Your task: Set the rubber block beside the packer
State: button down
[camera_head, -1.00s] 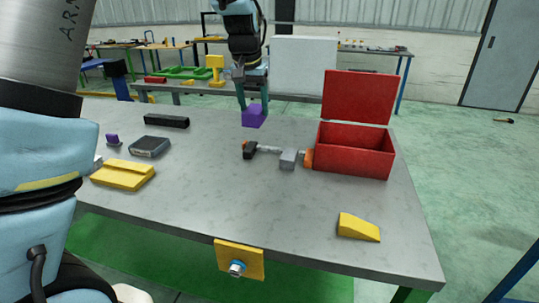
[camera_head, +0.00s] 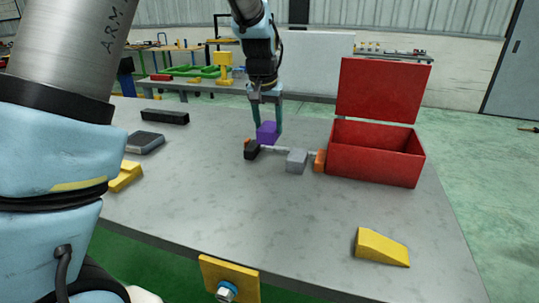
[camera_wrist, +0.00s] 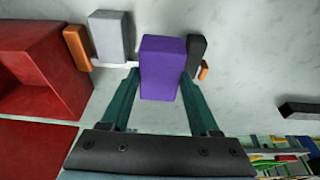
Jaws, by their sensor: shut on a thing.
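My gripper (camera_head: 267,128) is shut on a purple block (camera_head: 267,132), which I take to be the rubber block. In the wrist view the purple block (camera_wrist: 162,66) sits between the two teal fingertips (camera_wrist: 160,78). It is just behind the black end (camera_head: 251,149) of a bar tool in the head view; whether it touches the table or the tool I cannot tell. No part is plainly marked as the packer; a black bar (camera_head: 165,117), a dark grey pad (camera_head: 145,142) and a yellow wedge (camera_head: 382,247) lie apart on the table.
The bar tool carries a grey block (camera_head: 296,160) and an orange end (camera_head: 319,161) near an open red box (camera_head: 375,160). A yellow part (camera_head: 126,176) is partly hidden by my arm. The table's (camera_head: 235,205) middle and front are clear.

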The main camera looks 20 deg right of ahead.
aim_at(266, 129)
notch_tip(266, 129, down, 7)
jog(key=shift+f+p, duration=0.15)
jog(key=shift+p, duration=0.45)
jog(key=shift+f, duration=0.1)
jog(key=shift+c, duration=2.1)
grip_release()
jog(key=b+v, duration=0.1)
jog(key=v, duration=1.1)
jog(key=shift+b, duration=0.4)
jog(key=s+a+f+n, duration=0.2)
jog(key=a, duration=0.9)
jog(key=s+a+f+n+y, duration=0.1)
jog(key=s+a+f+n, duration=0.2)
jog(key=a, duration=0.9)
jog(key=s+a+f+n+y, duration=0.1)
jog(key=s+a+f+n, duration=0.1)
jog(key=a, duration=0.9)
jog(key=shift+s+a+f+g, duration=0.2)
jog(key=shift+s+f+g, duration=0.2)
jog(key=shift+s+f, duration=0.35)
